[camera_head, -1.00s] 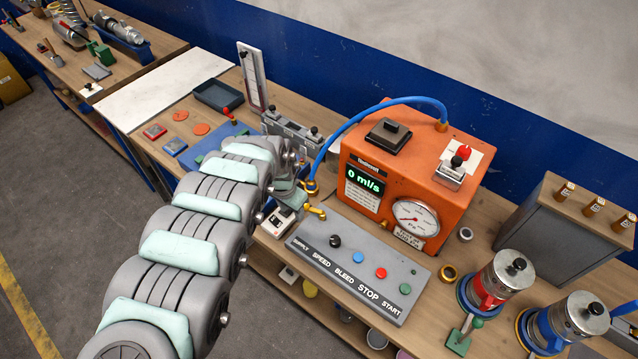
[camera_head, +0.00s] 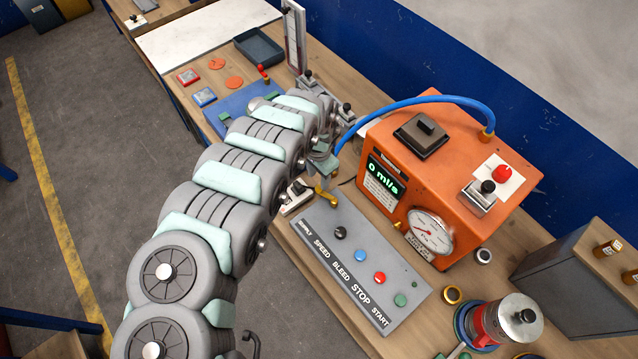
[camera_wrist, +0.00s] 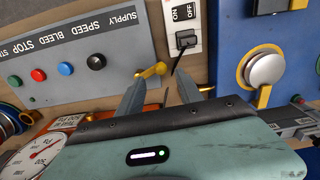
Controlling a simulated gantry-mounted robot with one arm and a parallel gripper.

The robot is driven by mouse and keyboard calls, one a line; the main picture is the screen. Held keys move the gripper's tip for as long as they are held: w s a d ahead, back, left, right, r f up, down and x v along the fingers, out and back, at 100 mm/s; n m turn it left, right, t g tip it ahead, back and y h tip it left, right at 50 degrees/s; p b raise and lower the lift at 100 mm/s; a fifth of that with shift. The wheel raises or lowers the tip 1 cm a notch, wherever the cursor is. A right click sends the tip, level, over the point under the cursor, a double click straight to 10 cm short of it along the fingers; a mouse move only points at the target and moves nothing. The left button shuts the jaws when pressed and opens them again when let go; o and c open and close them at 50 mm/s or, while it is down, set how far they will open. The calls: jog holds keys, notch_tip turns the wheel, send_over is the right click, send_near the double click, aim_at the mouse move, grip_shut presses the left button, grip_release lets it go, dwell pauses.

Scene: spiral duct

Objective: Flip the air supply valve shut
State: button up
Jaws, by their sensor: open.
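The air supply valve is a yellow lever (camera_head: 325,195) at the SUPPLY end of the grey control panel (camera_head: 365,262). In the wrist view the yellow lever (camera_wrist: 152,72) sticks out from the panel's edge, close to the left fingertip. My gripper (camera_wrist: 160,82) is open, its two grey fingers apart with nothing held between them. Whether a finger touches the lever I cannot tell. In the head view my gripper (camera_head: 322,165) is just above and behind the lever, partly hidden by my arm.
A white ON/OFF switch plate (camera_wrist: 186,28) lies just beyond the fingers. The orange flow unit (camera_head: 445,165) with gauge and blue hose stands right of my gripper. A blue fixture (camera_wrist: 260,65) with a round metal knob is on the other side.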

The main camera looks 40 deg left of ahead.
aim_at(319, 186)
notch_tip(319, 186, down, 4)
jog(key=shift+w+d+f, duration=0.1)
jog(key=shift+w+f, duration=0.05)
jog(key=shift+f, duration=0.7)
jog(key=shift+c, duration=0.3)
grip_shut()
